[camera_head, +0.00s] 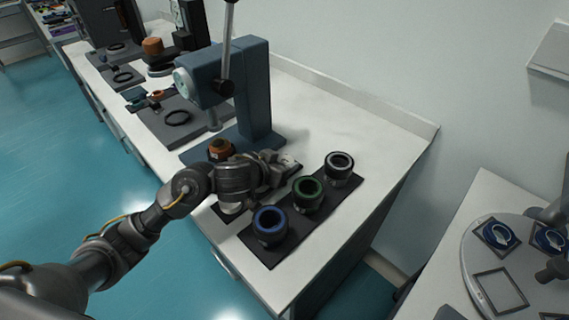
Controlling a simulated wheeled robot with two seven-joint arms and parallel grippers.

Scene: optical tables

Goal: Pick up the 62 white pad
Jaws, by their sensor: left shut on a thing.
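My left gripper (280,167) is over the white bench, behind the row of ringed cups, with its arm coming in from the lower left. It is shut on a small pale thing (290,162) at its fingertips, which looks like the white pad. The fingers hide much of it, and I cannot read any number on it. Another white round piece (231,208) shows below my wrist on a dark mat, partly hidden by the arm.
Blue (270,226), green (307,194) and grey-white (339,168) ringed cups stand on a dark mat close to my gripper. A blue-grey lever press (255,90) stands behind my wrist. The bench (375,130) is clear at the back right.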

